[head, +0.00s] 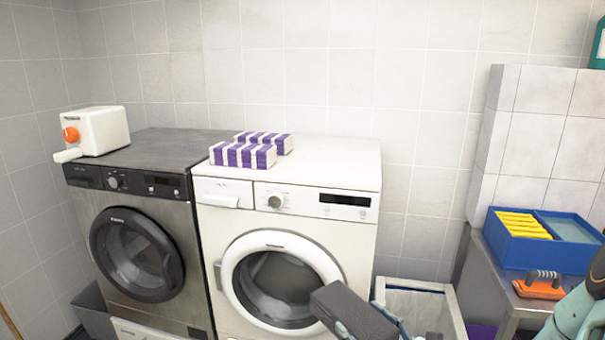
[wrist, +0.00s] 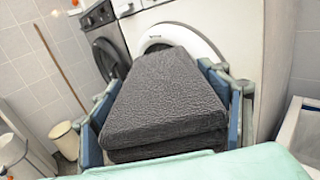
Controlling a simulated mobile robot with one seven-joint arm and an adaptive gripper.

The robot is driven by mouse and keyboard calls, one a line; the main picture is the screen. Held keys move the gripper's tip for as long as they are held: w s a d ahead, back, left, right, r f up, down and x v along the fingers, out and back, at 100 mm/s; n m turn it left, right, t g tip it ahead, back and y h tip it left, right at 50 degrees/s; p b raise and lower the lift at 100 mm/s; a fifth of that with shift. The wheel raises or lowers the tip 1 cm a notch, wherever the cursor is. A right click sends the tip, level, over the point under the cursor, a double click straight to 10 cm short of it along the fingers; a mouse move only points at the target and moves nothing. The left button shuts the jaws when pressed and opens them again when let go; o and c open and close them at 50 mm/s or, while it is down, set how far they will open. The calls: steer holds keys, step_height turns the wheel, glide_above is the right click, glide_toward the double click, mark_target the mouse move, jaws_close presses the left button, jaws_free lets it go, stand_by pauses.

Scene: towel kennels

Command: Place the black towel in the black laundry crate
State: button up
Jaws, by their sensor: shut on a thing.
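My gripper (wrist: 160,98) is shut on the black towel (head: 352,314), a folded, textured dark grey slab. The towel also shows between the fingers in the wrist view (wrist: 165,105). In the head view it is held in front of the white washer's lower right, left of a pale crate, and only a little of the gripper shows behind it. A dark grey crate (head: 92,310), likely the black laundry crate, stands at the lower left beside the steel-grey washer, far left of my gripper. Its lower part is cut off by the frame.
The steel-grey washer (head: 155,190) and white washer (head: 315,200) stand side by side. A pale crate (head: 455,315) is right of them. A blue box (head: 540,255) and an orange brush (head: 538,287) lie on the right bench. A beige bin (wrist: 66,140) stands at left in the wrist view.

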steer(key=r+p, duration=0.1)
steer(key=r+h+p, duration=0.1)
steer(key=r+p, duration=0.1)
steer(key=shift+s+r+m+t, duration=0.2)
steer(key=shift+m+t, duration=0.1)
steer(key=shift+m, duration=0.1)
steer(key=shift+d+r+p, duration=0.1)
steer(key=shift+p, duration=0.4)
steer(key=shift+h, duration=0.3)
